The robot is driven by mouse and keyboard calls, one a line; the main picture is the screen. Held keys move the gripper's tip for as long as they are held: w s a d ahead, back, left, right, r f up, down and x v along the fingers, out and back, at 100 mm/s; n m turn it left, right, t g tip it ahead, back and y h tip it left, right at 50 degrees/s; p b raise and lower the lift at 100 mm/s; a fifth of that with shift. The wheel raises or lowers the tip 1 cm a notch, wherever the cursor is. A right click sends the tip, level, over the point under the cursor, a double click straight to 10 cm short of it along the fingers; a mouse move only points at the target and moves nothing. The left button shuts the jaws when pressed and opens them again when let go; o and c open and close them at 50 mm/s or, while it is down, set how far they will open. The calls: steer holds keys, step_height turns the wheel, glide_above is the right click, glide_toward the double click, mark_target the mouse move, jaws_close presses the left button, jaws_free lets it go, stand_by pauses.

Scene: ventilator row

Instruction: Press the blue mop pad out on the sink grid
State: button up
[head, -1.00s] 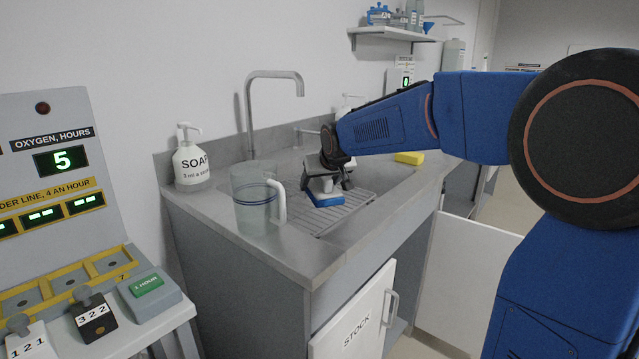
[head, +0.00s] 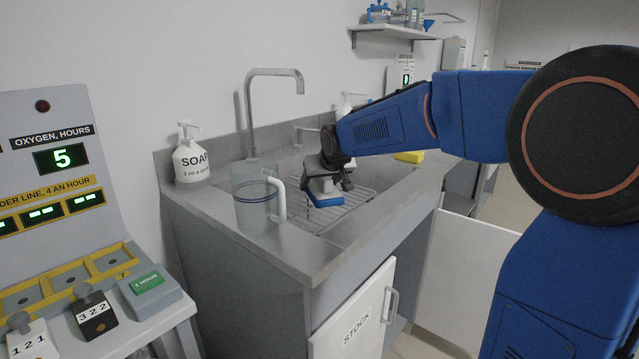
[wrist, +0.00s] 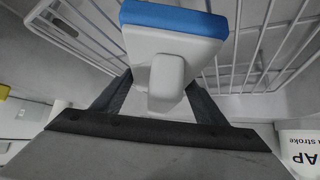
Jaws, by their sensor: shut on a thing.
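The blue mop pad (head: 326,200) is the blue underside of a white block with a grip, at the sink. It also shows in the wrist view (wrist: 172,18), at the top of the picture. My gripper (head: 328,182) is shut on the white grip (wrist: 166,82), with one finger on each side. The sink grid (head: 352,203) is a white wire rack beneath the pad, and its bars show in the wrist view (wrist: 262,50). Whether the pad touches the grid I cannot tell.
A clear jug (head: 256,207) with a white handle stands just left of the pad. A yellow sponge (head: 409,156) lies to the right. The STOCK door (head: 358,325) is below.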

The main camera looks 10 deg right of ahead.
stand_by(0.4)
steer(key=shift+r, duration=3.5)
steer(key=shift+f, duration=3)
steer(key=shift+f, duration=0.6)
steer(key=shift+r, duration=0.15)
steer(key=shift+r, duration=3.45)
steer(key=shift+f, duration=0.15)
steer(key=shift+f, duration=2.85)
